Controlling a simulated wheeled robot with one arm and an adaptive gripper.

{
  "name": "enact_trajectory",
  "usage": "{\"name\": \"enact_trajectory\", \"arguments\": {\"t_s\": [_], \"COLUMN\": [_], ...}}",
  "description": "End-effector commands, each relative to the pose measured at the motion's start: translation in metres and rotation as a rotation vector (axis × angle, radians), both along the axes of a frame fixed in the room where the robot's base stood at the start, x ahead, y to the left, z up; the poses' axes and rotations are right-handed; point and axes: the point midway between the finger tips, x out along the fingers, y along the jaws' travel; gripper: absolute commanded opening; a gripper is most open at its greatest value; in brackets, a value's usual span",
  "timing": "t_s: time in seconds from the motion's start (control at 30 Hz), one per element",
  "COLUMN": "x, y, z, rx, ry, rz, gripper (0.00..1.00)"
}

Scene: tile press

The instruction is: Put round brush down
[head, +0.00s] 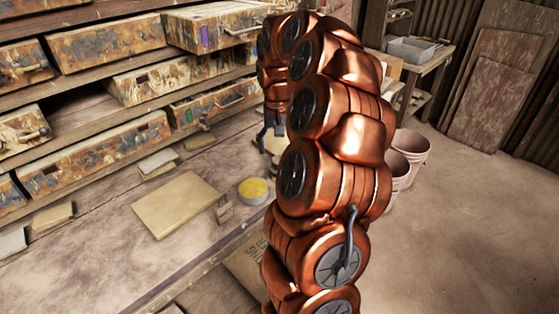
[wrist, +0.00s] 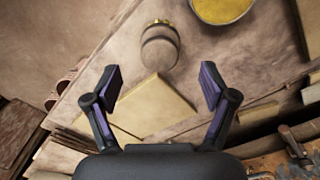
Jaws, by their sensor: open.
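The round brush (wrist: 160,48), a rounded brown piece with a brass-coloured end, rests on the worktable (wrist: 105,50) in the wrist view. It is ahead of my gripper (wrist: 160,88), roughly in line with the gap between its fingers. My gripper is open, with its two dark, purple-padded fingers wide apart and nothing between them. No contact between the fingers and the brush shows. In the head view, my copper arm covers most of the gripper, and I cannot make out the brush there.
A bowl of yellow material (head: 253,190) stands on the worktable, also in the wrist view (wrist: 222,8). A pale square board (head: 176,204) and a small block (head: 224,211) lie left of it. Shelves of drawers (head: 105,45) line the back. Buckets (head: 408,150) stand at right.

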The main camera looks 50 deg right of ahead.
Motion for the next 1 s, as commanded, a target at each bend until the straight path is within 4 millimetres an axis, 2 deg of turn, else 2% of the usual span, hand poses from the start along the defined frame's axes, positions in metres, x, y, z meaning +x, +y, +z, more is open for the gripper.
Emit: {"name": "enact_trajectory", "arguments": {"t_s": [0.1,0.33,0.73,0.87,0.97,1.0], "x": [0.002,0.002,0.002,0.003,0.0,-0.003], "y": [-0.001,0.0,0.005,0.035,0.076,0.096], "z": [0.018,0.042,0.052,0.055,0.059,0.058], "rx": [-0.005,-0.003,0.0,0.007,0.015,0.018], "ry": [-0.007,-0.004,-0.001,-0.001,-0.004,0.001], "rz": [0.0,-0.001,0.011,0.079,0.174,0.218], "gripper": [0.84,0.84,0.84,0.84,0.84,0.84]}}
